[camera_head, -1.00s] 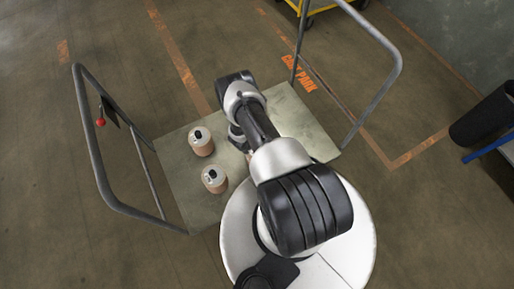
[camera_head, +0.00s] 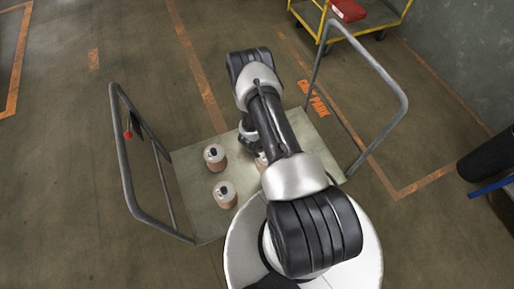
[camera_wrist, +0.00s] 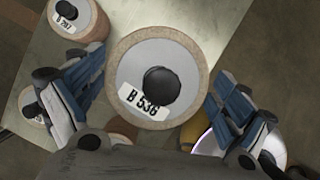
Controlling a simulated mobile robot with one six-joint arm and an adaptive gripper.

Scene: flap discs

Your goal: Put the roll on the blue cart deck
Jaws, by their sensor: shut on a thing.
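A tan roll with a grey end face, black centre plug and label "B 536" (camera_wrist: 158,75) sits between the two fingers of my gripper (camera_wrist: 158,100) in the wrist view. The gripper is shut on it. In the head view my arm hides most of the gripper, and a bit of a tan roll (camera_head: 262,163) shows beside the arm. Of the blue cart, only a blue bar (camera_head: 488,187) shows at the right edge in the head view. Its deck is not clearly in view.
A grey-green platform cart (camera_head: 195,185) with tall end rails stands below my arm. Two tan rolls stand on its left part, one behind (camera_head: 215,158), one in front (camera_head: 225,195). A yellow cart (camera_head: 385,22) with a red item is at the back. A black cylinder (camera_head: 487,157) is at right.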

